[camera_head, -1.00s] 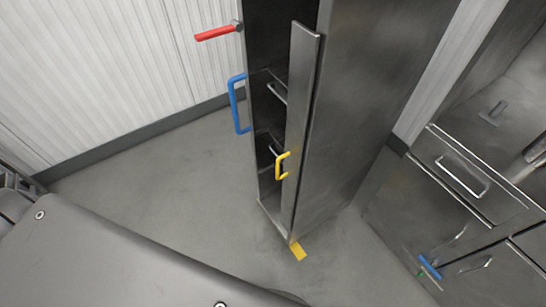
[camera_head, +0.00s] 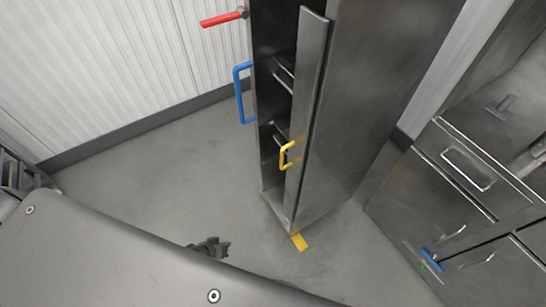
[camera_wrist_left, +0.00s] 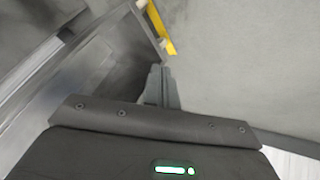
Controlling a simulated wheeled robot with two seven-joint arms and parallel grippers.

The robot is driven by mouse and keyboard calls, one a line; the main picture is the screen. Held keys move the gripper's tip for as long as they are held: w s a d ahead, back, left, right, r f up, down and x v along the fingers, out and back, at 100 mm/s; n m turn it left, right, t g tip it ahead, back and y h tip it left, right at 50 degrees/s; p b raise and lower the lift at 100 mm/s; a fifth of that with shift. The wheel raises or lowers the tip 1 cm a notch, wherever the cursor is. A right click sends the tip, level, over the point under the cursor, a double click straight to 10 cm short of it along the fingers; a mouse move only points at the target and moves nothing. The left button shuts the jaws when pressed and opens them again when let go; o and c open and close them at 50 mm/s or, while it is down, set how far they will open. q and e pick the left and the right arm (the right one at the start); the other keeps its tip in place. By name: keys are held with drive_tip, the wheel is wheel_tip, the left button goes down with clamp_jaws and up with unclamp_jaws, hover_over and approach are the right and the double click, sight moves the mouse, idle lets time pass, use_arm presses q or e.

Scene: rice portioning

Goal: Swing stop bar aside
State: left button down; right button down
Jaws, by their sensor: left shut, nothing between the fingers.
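A tall, narrow steel cabinet (camera_head: 365,110) stands in the middle. A red bar (camera_head: 220,19) juts left from a dark pivot near its top, and a blue handle (camera_head: 238,95) is on its left edge. A narrow upright steel panel (camera_head: 308,110) at the front carries a yellow handle (camera_head: 286,155). No label shows which part is the stop bar. My left gripper (camera_head: 222,247) is low, left of the cabinet base and apart from it. In the left wrist view its fingers (camera_wrist_left: 160,88) are together and empty, and a yellow bar (camera_wrist_left: 160,27) is ahead of them.
Steel drawers (camera_head: 450,185) with handles stand at right, with a small blue item (camera_head: 431,260) on a lower one. A ribbed white wall (camera_head: 110,70) is behind. Grey floor (camera_head: 150,180) on the left is clear.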

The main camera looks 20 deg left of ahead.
use_arm(q)
drive_tip(key=w+d+r+n+t+h, duration=0.1)
drive_tip(key=w+r+n+t+h, duration=0.4)
drive_tip(key=w+r, duration=1.55)
wheel_tip(320, 180, up, 18)
drive_tip(key=d+g+h+b, duration=0.1)
drive_tip(key=d+h, duration=0.2)
drive_tip(key=h, duration=0.4)
drive_tip(key=shift+s, duration=0.45)
use_arm(e)
drive_tip(key=shift+w+a+f, duration=0.2)
drive_tip(key=shift+w+f, duration=0.45)
drive_tip(key=shift+f, duration=0.2)
drive_tip(key=shift+d, duration=0.1)
